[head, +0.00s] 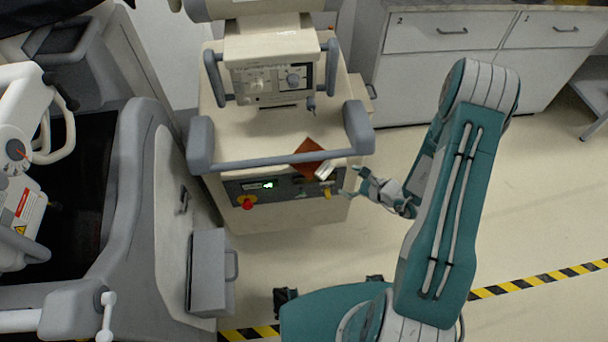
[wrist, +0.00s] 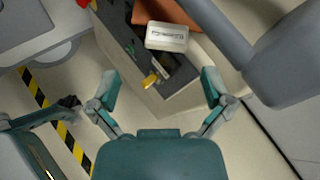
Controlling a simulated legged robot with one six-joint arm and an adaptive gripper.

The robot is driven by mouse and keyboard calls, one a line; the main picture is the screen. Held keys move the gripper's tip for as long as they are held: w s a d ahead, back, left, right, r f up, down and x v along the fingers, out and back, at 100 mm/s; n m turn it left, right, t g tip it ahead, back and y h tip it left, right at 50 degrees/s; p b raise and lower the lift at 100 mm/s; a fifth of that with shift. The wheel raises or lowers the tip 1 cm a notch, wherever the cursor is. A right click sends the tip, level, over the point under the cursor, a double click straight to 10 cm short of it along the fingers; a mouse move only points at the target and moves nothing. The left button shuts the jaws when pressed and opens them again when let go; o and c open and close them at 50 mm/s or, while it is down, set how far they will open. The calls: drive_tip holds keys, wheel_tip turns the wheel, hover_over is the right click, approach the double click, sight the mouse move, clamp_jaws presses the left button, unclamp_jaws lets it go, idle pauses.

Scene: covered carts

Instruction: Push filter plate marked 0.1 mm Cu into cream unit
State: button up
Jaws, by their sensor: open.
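The filter plate is a copper-brown sheet (head: 308,157) with a white labelled tab (head: 325,170). It lies at the front edge of the cream unit's (head: 228,132) deck, by the grey handlebar, its tab towards my gripper. In the wrist view the tab (wrist: 167,37) shows ahead of my fingers, with part of the brown sheet (wrist: 168,10) behind it; the lettering is too small to read. My gripper (head: 351,182) is open and empty, right of the unit's front panel and apart from the plate. Its spread fingers also show in the wrist view (wrist: 159,82).
The grey handlebar (head: 280,160) crosses the unit's front, above a dark panel with a red button (head: 247,203) and a yellow part (head: 327,190). A head with knobs (head: 270,82) stands behind. A grey machine (head: 145,190) is at left, white drawers (head: 430,33) at back right.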

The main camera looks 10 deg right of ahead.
sight(328, 172)
drive_tip(key=w+a+f+m, duration=0.1)
drive_tip(key=w, duration=0.1)
drive_tip(key=w+a+f+m+t, duration=0.1)
drive_tip(key=f, duration=0.1)
drive_tip(key=shift+w+a+h, duration=0.1)
drive_tip(key=shift+w+h, duration=0.2)
drive_tip(key=shift+w, duration=0.1)
drive_tip(key=x, duration=0.5)
drive_tip(key=shift+f, duration=0.2)
drive_tip(key=c, duration=1)
